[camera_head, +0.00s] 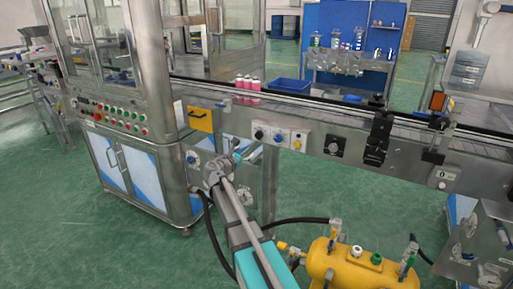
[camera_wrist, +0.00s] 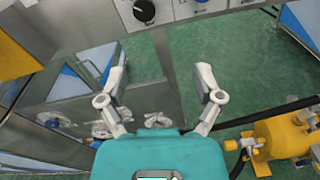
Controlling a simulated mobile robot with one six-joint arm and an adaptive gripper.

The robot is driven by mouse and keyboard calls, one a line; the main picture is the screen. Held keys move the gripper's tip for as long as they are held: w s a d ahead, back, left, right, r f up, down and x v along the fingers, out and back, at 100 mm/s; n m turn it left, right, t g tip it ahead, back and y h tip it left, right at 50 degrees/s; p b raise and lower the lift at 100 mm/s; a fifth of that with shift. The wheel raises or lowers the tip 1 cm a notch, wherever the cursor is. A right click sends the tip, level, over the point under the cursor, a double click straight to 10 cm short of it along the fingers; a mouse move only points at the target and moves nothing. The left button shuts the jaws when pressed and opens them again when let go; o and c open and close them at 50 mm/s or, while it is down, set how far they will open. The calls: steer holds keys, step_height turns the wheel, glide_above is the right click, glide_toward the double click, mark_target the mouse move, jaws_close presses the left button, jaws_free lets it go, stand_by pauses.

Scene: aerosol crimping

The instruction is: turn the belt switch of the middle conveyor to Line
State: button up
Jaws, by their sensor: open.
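A light panel on the conveyor's front side carries a row of switches. Its leftmost is a black round knob (camera_head: 259,135), which also shows at the top of the wrist view (camera_wrist: 144,10). Farther right on the rail is a separate black dial (camera_head: 334,146). The labels are too small to read, so I cannot tell the knob settings. My gripper (camera_wrist: 161,75) is open and empty, below the panel and apart from it; in the head view it is small (camera_head: 238,156).
The conveyor (camera_head: 400,168) crosses behind my gripper, carrying pink-white cans (camera_head: 247,83). A yellow box (camera_head: 200,119) juts out left of the panel. A steel cabinet (camera_head: 130,175) stands at left. A yellow tank (camera_head: 362,265) with hoses is at lower right. Green floor shows below.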

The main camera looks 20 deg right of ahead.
mark_target(258, 136)
steer(key=shift+w+a+n+t+b, duration=0.15)
steer(key=shift+w+n+t+b, duration=0.3)
steer(key=shift+w+n, duration=0.6)
steer(key=shift+s, duration=0.1)
steer(key=x, duration=1.3)
steer(key=shift+d+r, duration=0.3)
steer(key=shift+d, duration=0.05)
steer(key=c, duration=1)
steer(key=shift+a, duration=0.15)
steer(key=shift+c, duration=0.8)
